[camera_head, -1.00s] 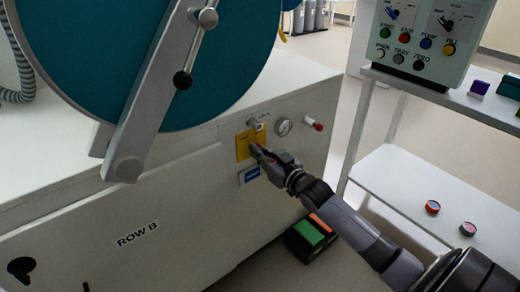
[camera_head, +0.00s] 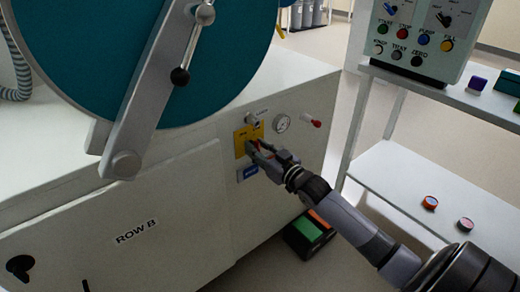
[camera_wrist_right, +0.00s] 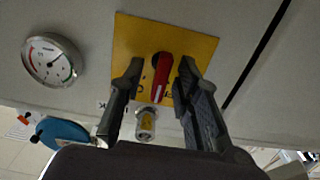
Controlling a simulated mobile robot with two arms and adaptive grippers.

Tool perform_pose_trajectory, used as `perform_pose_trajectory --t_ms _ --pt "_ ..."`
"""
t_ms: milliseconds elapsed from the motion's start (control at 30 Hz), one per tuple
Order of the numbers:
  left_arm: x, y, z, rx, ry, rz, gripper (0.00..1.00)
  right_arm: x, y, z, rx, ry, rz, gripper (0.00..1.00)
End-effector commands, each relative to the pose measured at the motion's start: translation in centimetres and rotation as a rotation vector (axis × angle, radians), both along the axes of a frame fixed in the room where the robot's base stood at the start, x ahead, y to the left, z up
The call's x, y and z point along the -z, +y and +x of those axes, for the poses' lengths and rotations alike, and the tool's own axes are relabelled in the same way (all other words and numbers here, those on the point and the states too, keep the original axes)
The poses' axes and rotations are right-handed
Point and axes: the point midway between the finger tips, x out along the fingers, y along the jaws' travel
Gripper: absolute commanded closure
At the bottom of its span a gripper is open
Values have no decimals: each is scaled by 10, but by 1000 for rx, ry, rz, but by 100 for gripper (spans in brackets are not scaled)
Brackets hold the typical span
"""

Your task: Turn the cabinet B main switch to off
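The cabinet B main switch has a red handle (camera_wrist_right: 163,72) on a yellow plate (camera_wrist_right: 205,50). In the head view the yellow plate (camera_head: 240,143) is on the front of the cabinet (camera_head: 180,195) labelled ROW B. My right gripper (camera_wrist_right: 160,72) is open, with one finger on each side of the red handle; gaps show between the fingers and the handle. In the head view my right gripper (camera_head: 256,148) is in front of the plate and covers much of the switch. My left gripper is not in view.
A shelf (camera_head: 400,185) and a control box (camera_head: 425,35) stand to the right. A crank handle (camera_head: 180,76) is above left.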

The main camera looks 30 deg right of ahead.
Motion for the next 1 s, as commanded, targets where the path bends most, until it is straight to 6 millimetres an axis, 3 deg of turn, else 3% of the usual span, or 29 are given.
perform_pose_trajectory --t_ms 167,700,1000 --pt "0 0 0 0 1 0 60 2 -1 -12 0 2 1 70" --pt "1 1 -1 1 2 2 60 1 -8 -106 0 2 0 70" --pt "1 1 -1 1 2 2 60 0 -10 -120 0 0 0 70"
